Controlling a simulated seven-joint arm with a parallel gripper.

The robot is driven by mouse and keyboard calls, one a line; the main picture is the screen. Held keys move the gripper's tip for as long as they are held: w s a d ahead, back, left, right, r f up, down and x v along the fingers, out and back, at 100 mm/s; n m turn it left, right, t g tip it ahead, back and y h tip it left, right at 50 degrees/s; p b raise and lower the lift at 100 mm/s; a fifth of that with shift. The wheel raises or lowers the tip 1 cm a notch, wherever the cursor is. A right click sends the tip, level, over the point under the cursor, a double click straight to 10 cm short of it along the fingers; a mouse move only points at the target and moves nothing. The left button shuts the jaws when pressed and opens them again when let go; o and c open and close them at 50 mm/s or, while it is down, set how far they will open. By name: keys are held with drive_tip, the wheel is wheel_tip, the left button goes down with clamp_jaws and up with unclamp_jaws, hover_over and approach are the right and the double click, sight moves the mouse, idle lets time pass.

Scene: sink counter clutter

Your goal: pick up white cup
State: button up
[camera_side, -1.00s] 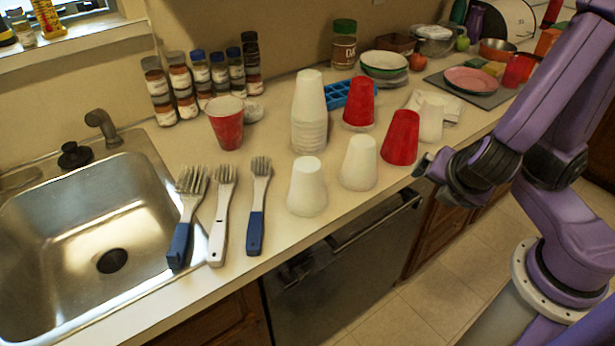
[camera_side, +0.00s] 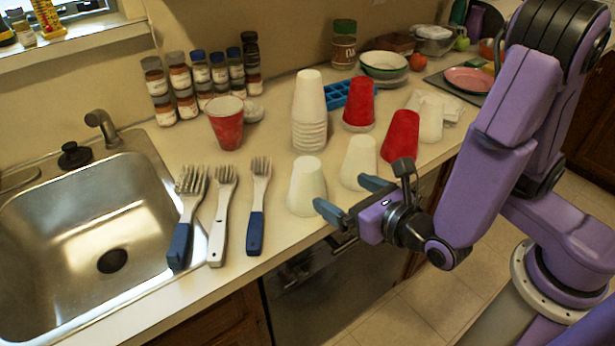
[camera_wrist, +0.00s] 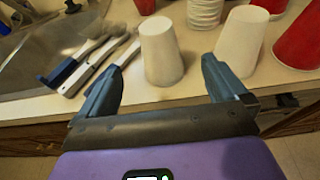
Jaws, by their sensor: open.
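Two single white cups stand upside down near the counter's front edge: the left white cup (camera_side: 307,187) and the right white cup (camera_side: 358,162). My gripper (camera_side: 343,198) is open and empty, just in front of them at the counter edge. In the wrist view the left white cup (camera_wrist: 161,52) stands beyond and between my open fingers (camera_wrist: 165,85). The right white cup (camera_wrist: 240,42) is behind the right finger. A tall stack of white cups (camera_side: 309,112) stands farther back, and another white cup (camera_side: 431,119) is at the right.
Red cups (camera_side: 401,136) stand upside down beside and behind the white cups. Three brushes (camera_side: 217,215) lie to the left, next to the metal sink (camera_side: 70,225). A red cup (camera_side: 226,124) stands upright behind the brushes. Spice jars (camera_side: 200,75) line the wall.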

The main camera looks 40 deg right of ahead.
sight(318, 180)
drive_tip(key=x, duration=0.6)
drive_tip(key=shift+w+f, duration=0.1)
drive_tip(key=shift+w, duration=0.15)
drive_tip(key=shift+x, duration=2.8)
drive_tip(key=shift+a, duration=0.15)
drive_tip(key=shift+c, duration=0.3)
drive_tip(key=c, duration=1)
